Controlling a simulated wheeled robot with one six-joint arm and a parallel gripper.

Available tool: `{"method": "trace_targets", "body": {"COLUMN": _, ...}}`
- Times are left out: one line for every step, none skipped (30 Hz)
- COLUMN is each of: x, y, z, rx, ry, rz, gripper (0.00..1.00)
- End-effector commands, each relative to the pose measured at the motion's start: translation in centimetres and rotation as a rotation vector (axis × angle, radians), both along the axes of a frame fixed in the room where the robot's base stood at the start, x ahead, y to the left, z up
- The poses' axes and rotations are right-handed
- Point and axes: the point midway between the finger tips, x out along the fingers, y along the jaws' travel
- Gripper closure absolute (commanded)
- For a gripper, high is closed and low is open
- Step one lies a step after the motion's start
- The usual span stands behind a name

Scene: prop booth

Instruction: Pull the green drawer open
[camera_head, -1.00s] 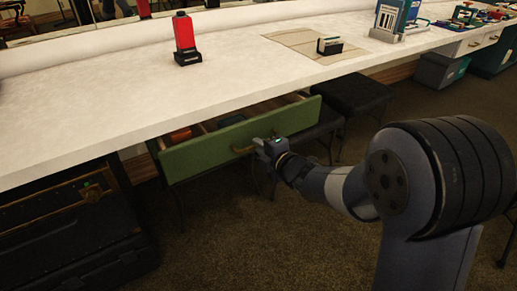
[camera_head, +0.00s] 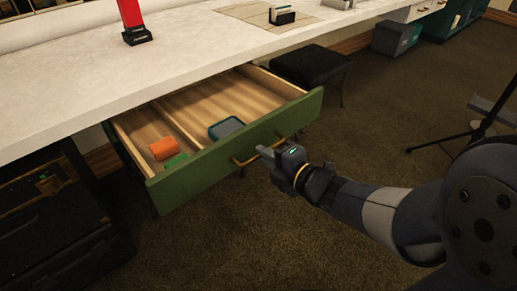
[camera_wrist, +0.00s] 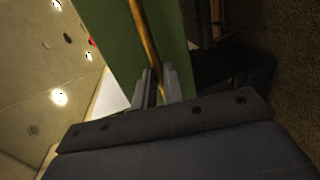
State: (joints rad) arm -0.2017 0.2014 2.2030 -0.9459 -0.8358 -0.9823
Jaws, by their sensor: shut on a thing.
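The green drawer (camera_head: 215,166) stands well out from under the white counter, its wooden inside in view. A brass bar handle (camera_head: 257,152) runs along its front. My gripper (camera_head: 268,155) is at the handle, in front of the drawer face. In the wrist view the handle (camera_wrist: 143,35) runs down between my two fingers (camera_wrist: 160,86), which are shut on it, with the green front (camera_wrist: 112,30) close behind. An orange block (camera_head: 164,148), a green item (camera_head: 175,160) and a blue-grey tray (camera_head: 227,128) lie in the drawer.
The white counter (camera_head: 90,90) is above the drawer and carries a red item on a black base (camera_head: 133,22). A black case (camera_head: 55,220) stands at left. A black stool (camera_head: 312,64) is behind at right. Carpet (camera_head: 300,245) in front is clear.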

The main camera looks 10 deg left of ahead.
Motion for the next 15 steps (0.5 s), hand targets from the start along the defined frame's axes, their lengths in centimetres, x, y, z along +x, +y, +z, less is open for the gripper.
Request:
{"method": "trace_targets", "body": {"x": -0.12, "y": -0.12, "z": -0.08, "rx": -0.002, "ry": 0.001, "rz": 0.000, "gripper": 1.00}}
{"method": "trace_targets", "body": {"x": -0.15, "y": -0.16, "z": -0.08, "rx": -0.002, "ry": 0.001, "rz": 0.000, "gripper": 1.00}}
{"method": "trace_targets", "body": {"x": -0.18, "y": -0.19, "z": -0.08, "rx": -0.002, "ry": 0.001, "rz": 0.000, "gripper": 1.00}}
{"method": "trace_targets", "body": {"x": -0.18, "y": -0.20, "z": -0.09, "rx": -0.002, "ry": 0.001, "rz": 0.000, "gripper": 1.00}}
{"method": "trace_targets", "body": {"x": -0.19, "y": -0.20, "z": -0.09, "rx": -0.002, "ry": 0.001, "rz": 0.000, "gripper": 1.00}}
{"method": "trace_targets", "body": {"x": -0.19, "y": -0.20, "z": -0.09, "rx": -0.001, "ry": 0.002, "rz": 0.000, "gripper": 1.00}}
{"method": "trace_targets", "body": {"x": -0.19, "y": -0.19, "z": -0.09, "rx": -0.001, "ry": 0.002, "rz": 0.000, "gripper": 1.00}}
{"method": "trace_targets", "body": {"x": -0.19, "y": -0.19, "z": -0.09, "rx": -0.001, "ry": 0.002, "rz": 0.000, "gripper": 1.00}}
{"method": "trace_targets", "body": {"x": -0.19, "y": -0.19, "z": -0.09, "rx": -0.001, "ry": 0.002, "rz": 0.000, "gripper": 1.00}}
{"method": "trace_targets", "body": {"x": -0.18, "y": -0.18, "z": -0.09, "rx": -0.001, "ry": 0.002, "rz": 0.000, "gripper": 1.00}}
{"method": "trace_targets", "body": {"x": -0.18, "y": -0.18, "z": -0.09, "rx": -0.001, "ry": 0.002, "rz": 0.000, "gripper": 1.00}}
{"method": "trace_targets", "body": {"x": -0.18, "y": -0.18, "z": -0.09, "rx": -0.001, "ry": 0.002, "rz": 0.000, "gripper": 1.00}}
{"method": "trace_targets", "body": {"x": -0.16, "y": -0.18, "z": -0.08, "rx": -0.001, "ry": 0.002, "rz": 0.000, "gripper": 0.87}}
{"method": "trace_targets", "body": {"x": -0.16, "y": -0.18, "z": -0.08, "rx": -0.001, "ry": 0.002, "rz": 0.000, "gripper": 0.84}}
{"method": "trace_targets", "body": {"x": -0.16, "y": -0.18, "z": -0.07, "rx": 0.000, "ry": 0.001, "rz": 0.000, "gripper": 0.81}}
